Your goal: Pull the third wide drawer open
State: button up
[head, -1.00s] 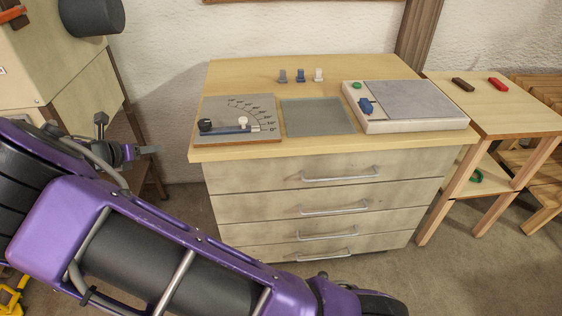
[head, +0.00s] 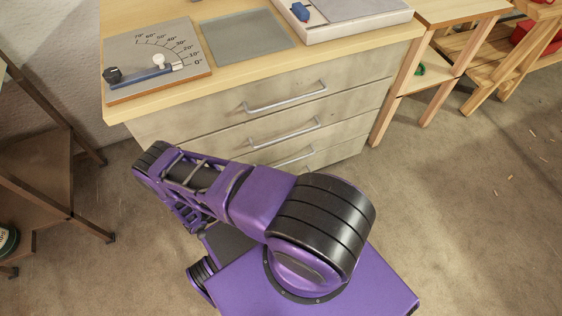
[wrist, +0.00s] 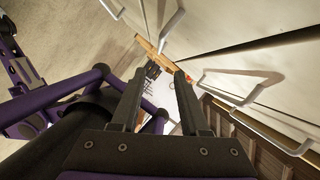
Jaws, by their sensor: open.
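The chest of wide drawers (head: 225,102) stands in front of me, with a pale bar handle on each front that shows. The third drawer's handle (head: 295,158) shows low down, just above my purple arm. The arm covers the left part of that drawer. All the drawers in view look shut. My gripper is hidden in the head view. In the wrist view my gripper (wrist: 160,76) is open, with nothing between its two dark fingers. Pale bar handles (wrist: 240,88) lie right of and beyond the fingers, apart from them. I cannot tell which handle is the third there.
On the chest top lie an angle-scale board (head: 150,88), a grey mat (head: 248,40) and a pale box with a grey top (head: 350,15). A wooden side table (head: 420,80) stands to the right. A brown stand (head: 45,170) is at left. The floor at right is mostly clear.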

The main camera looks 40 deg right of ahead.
aim_at(282, 165)
jog(key=x, duration=1.7)
jog(key=shift+d+f, duration=0.1)
grip_shut()
dwell(0.7)
